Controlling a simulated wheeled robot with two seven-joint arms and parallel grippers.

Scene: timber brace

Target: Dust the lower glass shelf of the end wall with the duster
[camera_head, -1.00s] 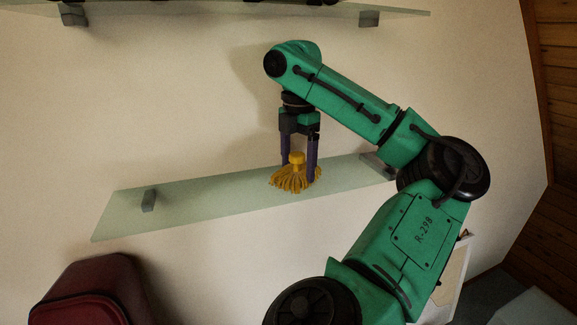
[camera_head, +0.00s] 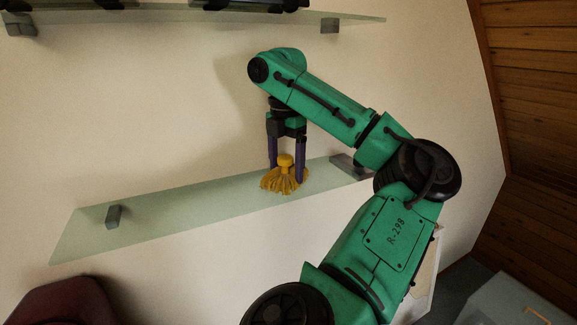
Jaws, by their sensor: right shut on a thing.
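The lower glass shelf (camera_head: 170,205) is a pale green pane on two grey brackets, running across the end wall. The duster (camera_head: 285,178) has a yellow knob and yellow strands. My right gripper (camera_head: 286,172) points down and is shut on the duster's knob, with one dark purple finger on each side. The strands are spread at the shelf's top surface, right of its middle, and seem to touch it. The shelf carries nothing else that I can see. My left gripper is not in view.
An upper glass shelf (camera_head: 350,19) with dark objects on it (camera_head: 250,4) runs above my right arm. A dark red rounded thing (camera_head: 62,303) stands at the lower left, below the shelf. Wood panelling (camera_head: 535,90) is on the right. The shelf's left part is clear.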

